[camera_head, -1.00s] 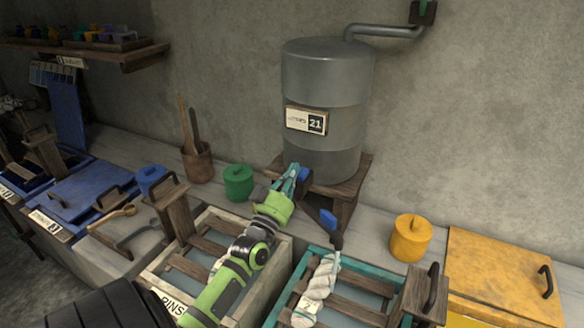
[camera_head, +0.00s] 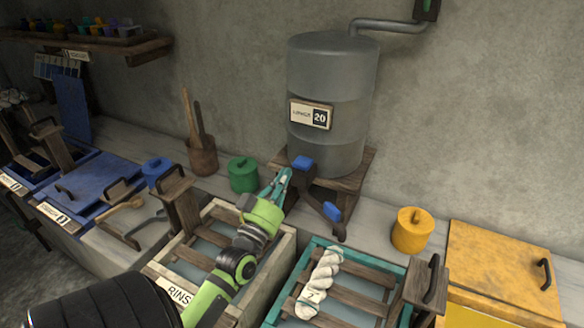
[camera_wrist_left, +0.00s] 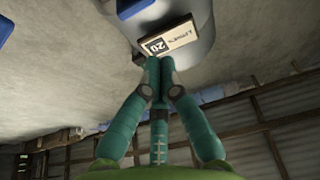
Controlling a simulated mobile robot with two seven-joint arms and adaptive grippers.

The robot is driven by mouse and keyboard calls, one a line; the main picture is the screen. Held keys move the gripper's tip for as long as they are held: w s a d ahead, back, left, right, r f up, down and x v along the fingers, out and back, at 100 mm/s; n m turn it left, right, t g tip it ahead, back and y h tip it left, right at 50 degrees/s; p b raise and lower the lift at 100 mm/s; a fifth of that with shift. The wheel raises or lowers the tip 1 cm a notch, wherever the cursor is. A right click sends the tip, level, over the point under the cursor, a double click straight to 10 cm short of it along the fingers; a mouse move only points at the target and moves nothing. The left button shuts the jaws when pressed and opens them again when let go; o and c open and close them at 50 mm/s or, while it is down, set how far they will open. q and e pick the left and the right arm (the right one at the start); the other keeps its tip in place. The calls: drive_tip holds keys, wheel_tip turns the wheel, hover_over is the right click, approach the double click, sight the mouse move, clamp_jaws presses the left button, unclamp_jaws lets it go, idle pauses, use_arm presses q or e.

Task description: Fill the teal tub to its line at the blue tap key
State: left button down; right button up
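The teal tub (camera_head: 378,257) stands at the lower centre in the head view, with wooden slats across it and grey-blue liquid between them. Its fill line cannot be made out. A white skein (camera_head: 321,282) lies on the slats. A grey tank (camera_head: 330,72) stands behind, its label (camera_head: 310,115) reading 20. Two blue keys show below it: an upper one (camera_head: 302,164) and a lower one (camera_head: 332,212) by the dark spout. My left gripper (camera_head: 284,174) is just left of the upper key, its teal fingers (camera_wrist_left: 158,66) together and empty. My right gripper is out of view.
A pale tub marked RINSE (camera_head: 268,290) lies under my left arm. Green (camera_head: 243,175) and yellow (camera_head: 412,231) lidded pots flank the wooden tank stand (camera_head: 352,180). A yellow lidded box (camera_head: 495,270) is at right, a wooden post with black handle (camera_head: 428,290) beside it.

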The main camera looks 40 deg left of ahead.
use_arm(q)
drive_tip(key=v, duration=0.2)
drive_tip(key=shift+s+d+r, duration=0.1)
drive_tip(key=shift+s, duration=0.2)
idle(0.4)
